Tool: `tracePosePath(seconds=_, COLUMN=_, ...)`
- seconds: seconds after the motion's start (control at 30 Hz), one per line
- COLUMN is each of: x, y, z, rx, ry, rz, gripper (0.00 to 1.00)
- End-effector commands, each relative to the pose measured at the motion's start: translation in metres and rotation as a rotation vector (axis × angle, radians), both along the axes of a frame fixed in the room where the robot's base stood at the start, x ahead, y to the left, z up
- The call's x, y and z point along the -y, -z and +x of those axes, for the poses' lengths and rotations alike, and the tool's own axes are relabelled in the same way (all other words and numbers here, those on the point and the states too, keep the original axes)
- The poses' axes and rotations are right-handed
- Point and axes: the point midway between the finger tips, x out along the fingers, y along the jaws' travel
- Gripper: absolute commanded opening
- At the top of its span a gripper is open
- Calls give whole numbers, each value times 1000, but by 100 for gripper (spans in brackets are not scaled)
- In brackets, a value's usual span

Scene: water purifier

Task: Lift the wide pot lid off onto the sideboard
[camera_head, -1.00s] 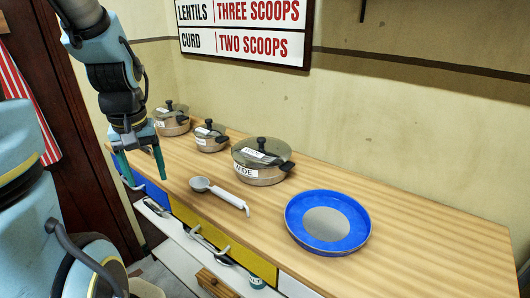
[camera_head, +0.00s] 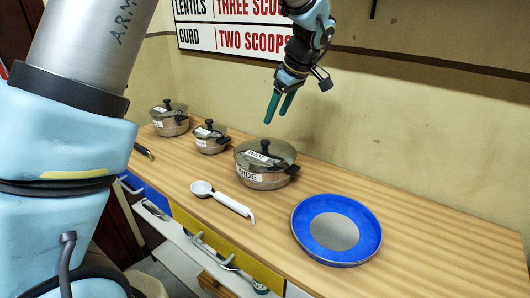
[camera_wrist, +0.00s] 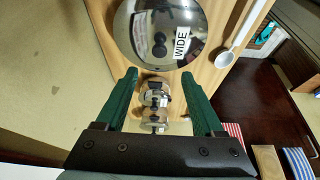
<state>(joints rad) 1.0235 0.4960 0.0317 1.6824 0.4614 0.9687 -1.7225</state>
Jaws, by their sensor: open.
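The wide pot (camera_head: 270,183) stands on the wooden sideboard (camera_head: 430,225) with its dark-knobbed lid (camera_head: 282,149) seated on it. Its label reads WIDE. In the wrist view the lid (camera_wrist: 140,30) fills the top middle, beyond my fingertips. My gripper (camera_head: 277,116) is open and empty, pointing down above and slightly behind the wide pot, apart from the lid. Its two green fingers (camera_wrist: 159,76) also show in the wrist view, with nothing between them touching.
A small lidded pot (camera_head: 211,145) and another lidded pot (camera_head: 172,127) stand to the left. A white ladle (camera_head: 224,199) lies in front. A blue plate (camera_head: 310,211) with a grey centre is to the right. The sideboard's right end is clear. A wall rises behind.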

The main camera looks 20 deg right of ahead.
Motion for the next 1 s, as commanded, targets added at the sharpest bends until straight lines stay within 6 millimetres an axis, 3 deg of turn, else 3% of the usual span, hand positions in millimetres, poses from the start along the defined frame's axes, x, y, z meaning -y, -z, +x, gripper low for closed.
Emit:
tracePosePath(seconds=0.2, x=-6, y=30, z=11, rx=-2, ry=-4, rz=4, gripper=70)
tracePosePath(seconds=0.53, x=-11, y=57, z=21, rx=-4, ry=-3, rz=3, gripper=70)
tracePosePath(seconds=0.8, x=-16, y=91, z=33, rx=-2, ry=-3, rz=2, gripper=70)
tracePosePath(seconds=1.0, x=-16, y=96, z=34, rx=-1, ry=-2, rz=-1, gripper=70)
